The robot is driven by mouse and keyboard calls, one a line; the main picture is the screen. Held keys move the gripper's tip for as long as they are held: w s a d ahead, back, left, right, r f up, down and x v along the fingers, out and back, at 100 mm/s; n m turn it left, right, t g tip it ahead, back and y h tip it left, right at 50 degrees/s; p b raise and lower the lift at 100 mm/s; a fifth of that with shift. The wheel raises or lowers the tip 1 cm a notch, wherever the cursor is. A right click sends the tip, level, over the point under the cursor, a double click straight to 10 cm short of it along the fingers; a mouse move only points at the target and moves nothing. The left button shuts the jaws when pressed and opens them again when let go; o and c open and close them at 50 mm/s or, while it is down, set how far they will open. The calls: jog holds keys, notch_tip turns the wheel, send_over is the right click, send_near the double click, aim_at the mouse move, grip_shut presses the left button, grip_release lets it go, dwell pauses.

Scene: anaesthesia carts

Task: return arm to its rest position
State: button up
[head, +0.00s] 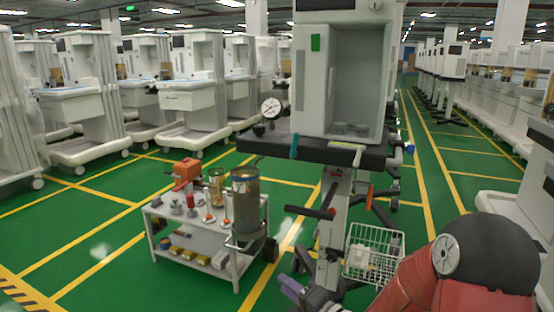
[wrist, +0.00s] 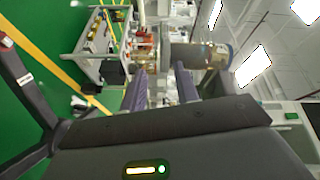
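My gripper (head: 295,276) is low in the middle of the head view, right of the white tool trolley (head: 222,257). In the wrist view its two dark purple fingers (wrist: 160,88) stand apart with a clear gap, and nothing is held between them. My red arm with a dark round joint reaches in from the lower right of the head view. Part of the arm between joint and gripper is hidden behind the frame's lower edge.
A large metal canister (head: 245,203) stands at the trolley's right end. A tall anaesthesia cart (head: 340,85) with a wire basket (head: 374,254) stands close to my arm. More carts (head: 190,85) line the left. Green floor (head: 100,225) is clear at left.

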jog(key=s+d+r+n+g+h, duration=0.1)
jog(key=s+d+r+n+h, duration=0.1)
jog(key=s+d+r+h, duration=0.3)
jog(key=d+r+n+g+h, duration=0.1)
jog(key=d+r+n+h, duration=0.1)
jog(key=d+h, duration=0.55)
jog(key=s+r+n+g, duration=0.2)
jog(key=s+g, duration=0.3)
jog(key=s, duration=1.4)
jog(key=shift+s+r, duration=0.3)
jog(key=shift+r, duration=0.2)
